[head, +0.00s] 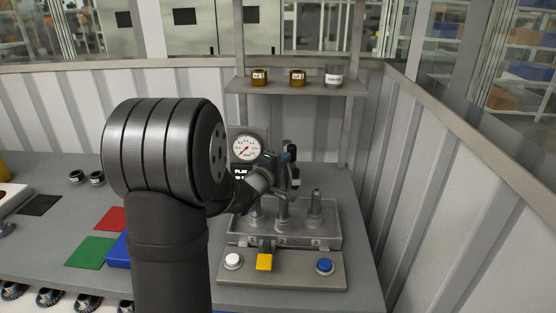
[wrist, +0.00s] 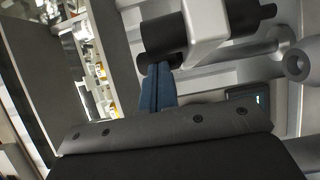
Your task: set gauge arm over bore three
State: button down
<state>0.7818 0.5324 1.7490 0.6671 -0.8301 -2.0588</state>
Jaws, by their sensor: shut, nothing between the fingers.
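The gauge arm appears to be the light grey block with black cylindrical ends (wrist: 204,22) in the wrist view; in the head view, dark parts stand above the middle post. My gripper (head: 289,154) is over the fixture's back. Its blue fingers (wrist: 158,88) are shut and empty, tips close to a black cylindrical end; whether they touch I cannot tell.
A dial gauge (head: 245,148) stands behind the fixture. White (head: 232,261), yellow (head: 264,262) and blue (head: 325,266) controls are at its front. A shelf (head: 300,88) with small containers is above. A corrugated wall (head: 420,180) bounds the right.

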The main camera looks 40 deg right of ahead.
jog(key=shift+s+d, duration=0.7)
jog(key=shift+d, duration=0.2)
jog(key=shift+s+d, duration=0.65)
jog(key=shift+d, duration=0.2)
jog(key=shift+a, duration=0.1)
jog(key=shift+a, duration=0.4)
jog(key=a, duration=0.3)
jog(key=s+a, duration=0.6)
jog(key=s, duration=0.1)
jog(key=shift+s+a, duration=0.35)
jog(key=shift+a, duration=0.05)
